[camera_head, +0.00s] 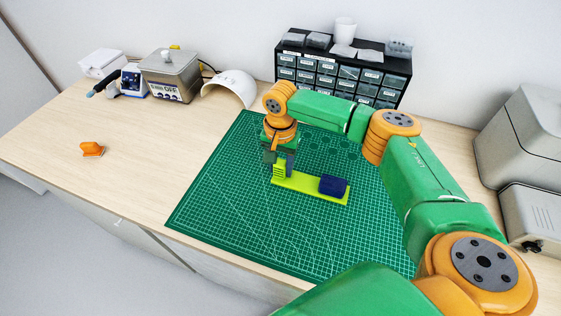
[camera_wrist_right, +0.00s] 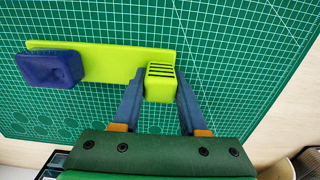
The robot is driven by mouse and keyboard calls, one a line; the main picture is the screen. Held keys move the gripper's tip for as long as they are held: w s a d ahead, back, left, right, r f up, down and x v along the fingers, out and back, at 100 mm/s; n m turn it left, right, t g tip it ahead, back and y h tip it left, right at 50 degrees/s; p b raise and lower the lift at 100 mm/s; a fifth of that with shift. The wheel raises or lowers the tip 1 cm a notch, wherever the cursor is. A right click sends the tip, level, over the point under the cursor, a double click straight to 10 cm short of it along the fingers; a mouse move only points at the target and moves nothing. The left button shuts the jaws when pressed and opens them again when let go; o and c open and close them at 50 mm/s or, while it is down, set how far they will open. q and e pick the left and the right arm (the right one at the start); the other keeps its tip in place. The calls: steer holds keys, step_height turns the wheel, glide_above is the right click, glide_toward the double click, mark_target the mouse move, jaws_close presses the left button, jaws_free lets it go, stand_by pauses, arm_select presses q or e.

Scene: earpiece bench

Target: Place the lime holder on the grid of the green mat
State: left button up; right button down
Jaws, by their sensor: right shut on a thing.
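The lime holder (camera_head: 308,184) is a flat lime bar with a slotted lime block at one end and a dark blue block (camera_head: 333,186) at the other. It is over the grid of the green mat (camera_head: 240,200); I cannot tell if it touches the mat. My right gripper (camera_head: 279,172) points down at the holder's left end in the head view. In the right wrist view its fingers (camera_wrist_right: 161,90) are shut on the slotted block of the lime holder (camera_wrist_right: 105,58), and the blue block (camera_wrist_right: 50,69) is at the left. My left gripper is not in view.
An orange piece (camera_head: 92,149) lies on the bare table at the left. A steel box device (camera_head: 172,75), a white curved shell (camera_head: 231,88) and a black drawer cabinet (camera_head: 340,72) stand along the back. Grey machines (camera_head: 520,150) stand at the right. The mat's front left is clear.

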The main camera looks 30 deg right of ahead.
steer(key=shift+f, duration=0.1)
steer(key=shift+c, duration=2.2)
jaws_free()
steer(key=shift+f, duration=0.1)
step_height(320, 180, up, 12)
steer(key=b, duration=0.2)
steer(key=shift+r, duration=0.2)
